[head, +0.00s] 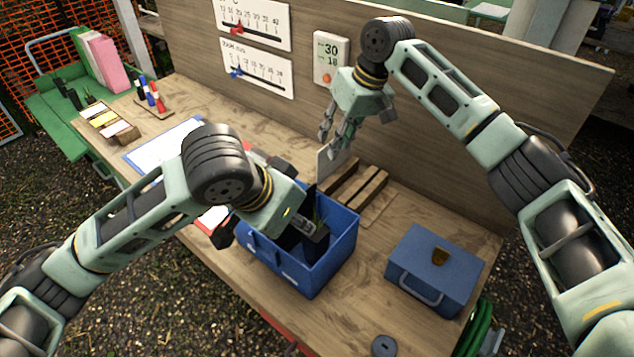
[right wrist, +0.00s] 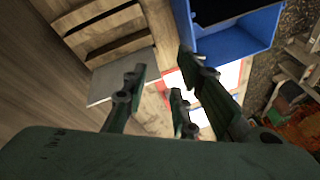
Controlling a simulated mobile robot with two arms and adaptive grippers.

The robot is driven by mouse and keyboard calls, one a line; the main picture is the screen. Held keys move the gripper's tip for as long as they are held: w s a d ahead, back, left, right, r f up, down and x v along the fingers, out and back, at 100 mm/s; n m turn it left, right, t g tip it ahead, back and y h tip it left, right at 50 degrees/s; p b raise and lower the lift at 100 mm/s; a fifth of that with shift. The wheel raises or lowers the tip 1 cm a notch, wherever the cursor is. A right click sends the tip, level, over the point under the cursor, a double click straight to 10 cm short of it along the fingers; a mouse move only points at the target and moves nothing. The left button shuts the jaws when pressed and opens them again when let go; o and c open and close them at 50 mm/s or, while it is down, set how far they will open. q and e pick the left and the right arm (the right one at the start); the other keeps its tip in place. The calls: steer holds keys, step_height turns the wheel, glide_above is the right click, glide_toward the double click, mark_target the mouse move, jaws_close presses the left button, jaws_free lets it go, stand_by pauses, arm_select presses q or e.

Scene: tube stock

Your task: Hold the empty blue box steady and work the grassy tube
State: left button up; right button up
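The open blue box (head: 338,252) stands near the table's front edge. It also shows in the right wrist view (right wrist: 238,35). My left gripper (head: 270,232) is low over its left part, with dark fingers at and inside the box; whether they clasp a wall is hidden. A small green piece (head: 319,207) shows by the box's back rim; I cannot tell whether it is the grassy tube. No tube shows clearly elsewhere. My right gripper (head: 337,142) is raised behind the box near the back panel. Its fingers are apart and empty, also in the right wrist view (right wrist: 165,95).
A closed blue case (head: 437,268) stands to the right, with a dark round disc (head: 384,346) near the front edge. A wooden slatted rack (head: 358,188) and an upright grey plate (head: 330,165) are behind the box. A wall device (head: 331,57) hangs close to my right gripper.

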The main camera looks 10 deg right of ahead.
mark_target(317, 206)
steer(key=s+a+f+n+h, duration=0.1)
steer(key=f, duration=0.2)
steer(key=s+a+f+n+g+h, duration=0.1)
steer(key=s+a+f+n, duration=0.1)
steer(key=s+a+f+n+h, duration=0.1)
steer(key=s+a+f+n, duration=0.1)
steer(key=f, duration=0.1)
steer(key=shift+a+f+g, duration=0.15)
steer(key=shift+f+g, duration=0.15)
steer(key=shift+f, duration=3.9)
steer(key=shift+c, duration=0.6)
jaws_close()
